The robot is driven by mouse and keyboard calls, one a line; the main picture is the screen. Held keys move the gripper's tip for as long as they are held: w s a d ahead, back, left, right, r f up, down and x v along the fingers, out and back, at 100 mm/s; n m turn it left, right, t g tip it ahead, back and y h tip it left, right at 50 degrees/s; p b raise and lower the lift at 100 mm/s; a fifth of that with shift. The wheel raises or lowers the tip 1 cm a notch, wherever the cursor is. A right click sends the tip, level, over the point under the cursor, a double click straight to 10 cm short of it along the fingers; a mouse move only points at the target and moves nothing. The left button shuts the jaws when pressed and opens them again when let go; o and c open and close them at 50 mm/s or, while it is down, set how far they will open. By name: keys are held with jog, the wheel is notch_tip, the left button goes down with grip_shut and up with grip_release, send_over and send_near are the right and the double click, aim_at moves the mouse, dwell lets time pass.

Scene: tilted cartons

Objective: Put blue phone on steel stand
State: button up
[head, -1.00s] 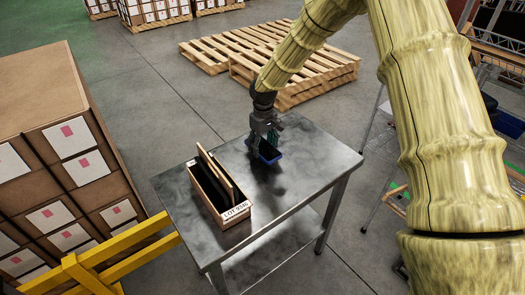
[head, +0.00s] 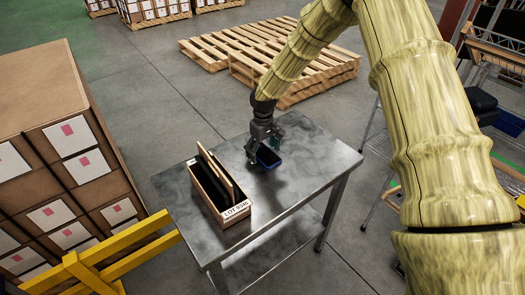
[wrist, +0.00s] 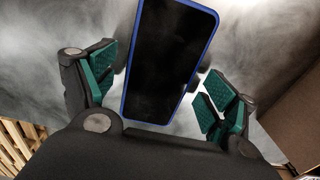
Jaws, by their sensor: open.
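The blue phone (head: 269,157) has a blue rim and a dark face; it is near the middle of the steel table (head: 314,152). In the wrist view the phone (wrist: 168,62) lies between the two spread green-padded fingers, with gaps on both sides. My gripper (head: 265,147) is open, close to the phone, and holds nothing. The phone looks tilted, but whether it rests on the table or on a support behind it I cannot tell. I cannot make out a separate steel stand; the phone and gripper may hide it.
A wooden box (head: 222,196) marked with a lot label, with upright panels inside, stands left of the phone. Stacked cartons (head: 60,150) and a yellow rail (head: 120,240) are at the left. Pallets (head: 290,75) lie behind. The table's right part is clear.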

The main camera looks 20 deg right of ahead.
aim_at(263, 153)
notch_tip(263, 153, up, 12)
jog(key=b, duration=0.2)
dwell(0.6)
